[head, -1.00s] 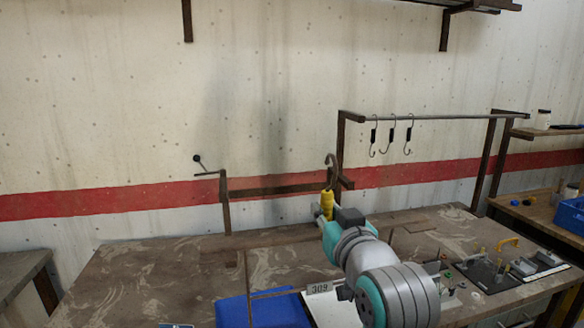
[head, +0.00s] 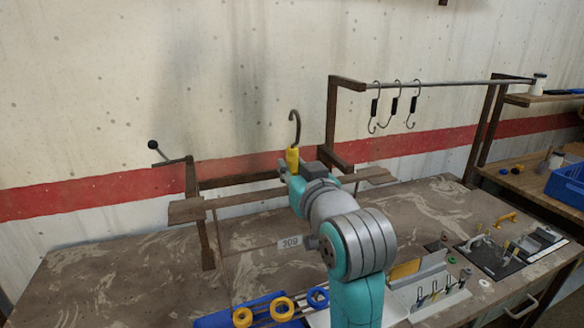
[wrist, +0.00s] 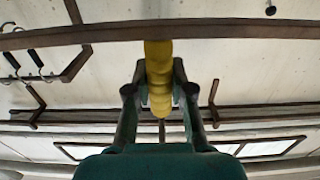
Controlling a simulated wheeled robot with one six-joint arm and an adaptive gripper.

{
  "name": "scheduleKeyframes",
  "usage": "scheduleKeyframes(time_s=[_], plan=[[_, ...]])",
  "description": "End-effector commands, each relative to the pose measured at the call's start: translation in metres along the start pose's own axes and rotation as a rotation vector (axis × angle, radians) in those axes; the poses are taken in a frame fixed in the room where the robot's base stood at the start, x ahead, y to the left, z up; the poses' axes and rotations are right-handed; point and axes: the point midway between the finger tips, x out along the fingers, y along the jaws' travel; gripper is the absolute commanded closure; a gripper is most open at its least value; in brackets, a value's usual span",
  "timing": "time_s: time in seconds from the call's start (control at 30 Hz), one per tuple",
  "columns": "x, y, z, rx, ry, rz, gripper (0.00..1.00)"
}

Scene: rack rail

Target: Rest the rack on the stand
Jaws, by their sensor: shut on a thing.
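A long brown bar, seemingly the rack (head: 240,198), is held up at its middle, tilted with its right end higher in the head view. A yellow grip (head: 292,160) with a dark hook above it stands at that middle. My gripper (wrist: 159,88) is shut on the yellow grip; the bar crosses above it in the wrist view (wrist: 230,30). The dark stand (head: 193,180), with a ball-ended lever at its left, is behind the bar; whether they touch I cannot tell. A 309 label (head: 289,242) shows below the bar. My arm hides part of the bar's right half.
A rail (head: 440,84) with several hanging hooks is at the back right. Blue and yellow rings (head: 268,311), a tray of small parts (head: 430,285) and a dark mat with tools (head: 500,250) lie on the table (head: 110,275). The table's left side is clear.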

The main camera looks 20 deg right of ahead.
Motion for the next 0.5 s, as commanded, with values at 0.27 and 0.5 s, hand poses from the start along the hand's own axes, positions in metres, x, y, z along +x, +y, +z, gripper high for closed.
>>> scheduleKeyframes(time_s=[0.27, 0.5], plan=[[0.015, 0.0, -0.002, 0.0, 0.003, 0.0, 1.0], [0.028, 0.0, -0.002, 0.0, 0.004, 0.0, 1.0]])
